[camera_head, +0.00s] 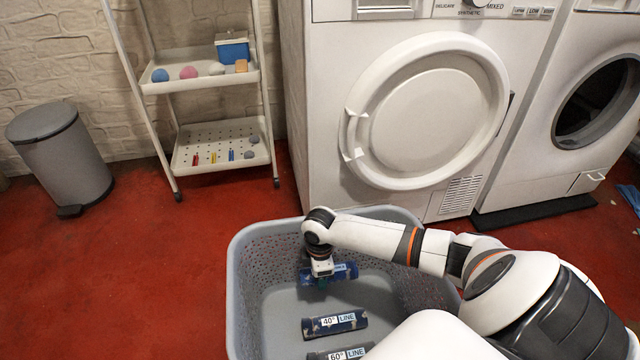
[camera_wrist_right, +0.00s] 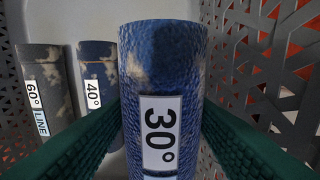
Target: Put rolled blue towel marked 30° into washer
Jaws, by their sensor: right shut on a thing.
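The rolled blue towel marked 30° (camera_wrist_right: 160,90) fills the middle of the right wrist view, its white label facing the camera. It also shows in the head view (camera_head: 345,270), partly hidden by my right gripper (camera_head: 322,282). The green fingers of my right gripper (camera_wrist_right: 160,125) are on both sides of this towel, shut on it, inside the grey basket (camera_head: 245,300). The white washer (camera_head: 318,150) stands behind the basket; its round door (camera_head: 425,110) looks closed. My left gripper is not in view.
Rolled towels marked 40° (camera_head: 335,323) and 60° (camera_head: 340,354) lie in the basket. A second machine (camera_head: 600,100) with a dark round door stands at the right. A white shelf cart (camera_head: 200,80) and grey bin (camera_head: 60,150) stand left. Red floor is clear left of the basket.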

